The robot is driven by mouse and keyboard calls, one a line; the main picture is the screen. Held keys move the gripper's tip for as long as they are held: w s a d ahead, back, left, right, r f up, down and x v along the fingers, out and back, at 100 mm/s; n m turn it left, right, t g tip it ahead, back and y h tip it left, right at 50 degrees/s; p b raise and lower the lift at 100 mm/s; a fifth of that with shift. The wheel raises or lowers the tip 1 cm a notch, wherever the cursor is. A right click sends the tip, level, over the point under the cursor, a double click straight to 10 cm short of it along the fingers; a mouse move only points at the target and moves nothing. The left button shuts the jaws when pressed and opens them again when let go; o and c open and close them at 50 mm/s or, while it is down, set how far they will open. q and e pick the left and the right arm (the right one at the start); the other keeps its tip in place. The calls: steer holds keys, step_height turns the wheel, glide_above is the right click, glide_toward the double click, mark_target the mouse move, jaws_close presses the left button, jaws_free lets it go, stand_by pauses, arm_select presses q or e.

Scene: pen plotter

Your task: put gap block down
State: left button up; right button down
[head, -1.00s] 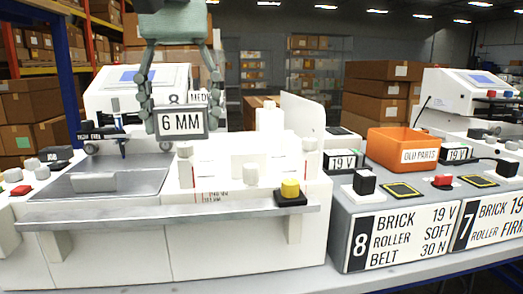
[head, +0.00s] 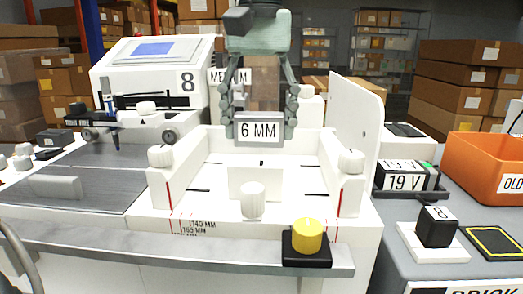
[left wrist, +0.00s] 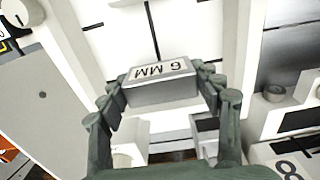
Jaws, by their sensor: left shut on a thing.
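The gap block (head: 259,131) is a small grey block with a white label reading "6 MM". My left gripper (head: 259,112) is shut on it, its fingers on the block's two sides. The block hangs in front of the back part of the white plotter (head: 185,221), between two posts with white knobs. In the left wrist view the block (left wrist: 160,85) sits between the fingertips of the left gripper (left wrist: 158,92), over a white surface with dark slots. I cannot tell whether the block touches anything beneath it. My right gripper is not in view.
A tall white panel (head: 354,115) stands right of the block. A yellow knob (head: 307,236) on a black base is at the front. Left is a grey plate (head: 85,178) with a pen carriage. An orange bin (head: 486,166) and a "19 V" block (head: 404,181) are at right.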

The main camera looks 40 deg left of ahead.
mark_target(260, 147)
arm_select(q)
step_height(260, 147, down, 4)
steer(key=shift+f, duration=0.1)
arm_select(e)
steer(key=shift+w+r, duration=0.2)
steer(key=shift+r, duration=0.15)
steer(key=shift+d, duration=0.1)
arm_select(q)
steer(key=o, duration=0.9)
steer(key=shift+f, duration=0.15)
steer(key=shift+c, duration=0.2)
steer(key=o, duration=0.4)
steer(key=shift+o, duration=0.2)
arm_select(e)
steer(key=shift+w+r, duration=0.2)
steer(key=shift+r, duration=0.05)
arm_select(q)
step_height(260, 147, up, 12)
steer(key=shift+f+p, duration=0.2)
steer(key=shift+p, duration=0.25)
steer(key=shift+r, duration=0.4)
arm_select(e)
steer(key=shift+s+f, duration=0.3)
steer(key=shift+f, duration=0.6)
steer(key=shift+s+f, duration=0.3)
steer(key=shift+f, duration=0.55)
